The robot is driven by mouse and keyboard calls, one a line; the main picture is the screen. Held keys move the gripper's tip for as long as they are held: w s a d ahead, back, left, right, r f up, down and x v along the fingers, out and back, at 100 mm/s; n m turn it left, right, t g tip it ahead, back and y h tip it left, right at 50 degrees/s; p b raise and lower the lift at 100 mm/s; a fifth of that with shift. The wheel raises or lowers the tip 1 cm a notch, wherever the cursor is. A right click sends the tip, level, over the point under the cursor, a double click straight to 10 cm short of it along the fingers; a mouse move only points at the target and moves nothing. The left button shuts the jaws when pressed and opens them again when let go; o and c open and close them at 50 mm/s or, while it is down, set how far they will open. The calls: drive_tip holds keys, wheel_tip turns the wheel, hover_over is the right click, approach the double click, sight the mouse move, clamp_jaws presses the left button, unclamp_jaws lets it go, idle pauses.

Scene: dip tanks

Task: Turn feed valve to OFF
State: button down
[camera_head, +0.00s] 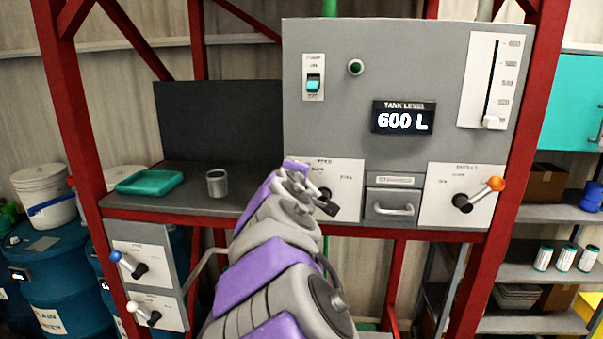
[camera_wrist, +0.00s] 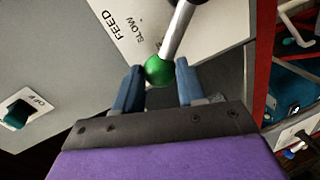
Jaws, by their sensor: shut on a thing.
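The feed valve has a silver lever (camera_wrist: 180,30) with a green ball knob (camera_wrist: 159,71), on a white plate (camera_wrist: 125,22) lettered FEED and SLOW. My gripper (camera_wrist: 158,84) is shut on the green ball, one blue finger on each side. In the head view the feed plate (camera_head: 350,177) is below the left part of the grey control panel (camera_head: 430,60). The OFF mark is not readable on the feed plate in either view.
A pump switch (camera_head: 314,83) is above. A grey mug (camera_head: 217,182) and teal tray (camera_head: 150,182) stand on the left shelf. Red frame posts (camera_head: 75,110) flank the station.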

drive_tip(key=shift+f+n, duration=0.3)
drive_tip(key=shift+f, duration=0.05)
idle(0.3)
drive_tip(key=c, duration=1)
unclamp_jaws()
drive_tip(key=o, duration=0.3)
drive_tip(key=shift+w+a, duration=0.1)
drive_tip(key=shift+a, duration=0.2)
drive_tip(key=shift+r, duration=0.1)
drive_tip(key=shift+r, duration=0.1)
